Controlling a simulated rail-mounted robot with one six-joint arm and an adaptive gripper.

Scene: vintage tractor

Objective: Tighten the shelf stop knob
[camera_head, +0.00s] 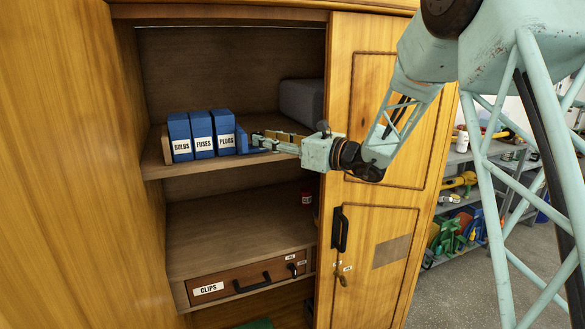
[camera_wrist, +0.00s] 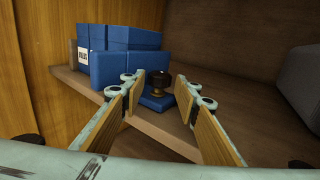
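The shelf stop is a blue piece (camera_head: 242,139) at the right end of the box row on the upper shelf. Its dark round knob (camera_wrist: 158,79), with a brass-coloured collar, stands upright on the blue base in the wrist view. In the head view I cannot make the knob out clearly; my fingers are in front of that area. My gripper (camera_wrist: 162,84) is open. Its two wood-faced fingers point at the knob, one tip on each side, with gaps visible between them and the knob. In the head view my gripper (camera_head: 271,139) reaches into the cabinet above the shelf's front edge.
Blue boxes labelled BULBS (camera_head: 181,136), FUSES (camera_head: 202,134) and PLUGS (camera_head: 224,131) stand left of the stop. A grey case (camera_head: 302,101) sits at the shelf's right. The cabinet door (camera_head: 375,110) is on the right. Below is a CLIPS drawer (camera_head: 235,288).

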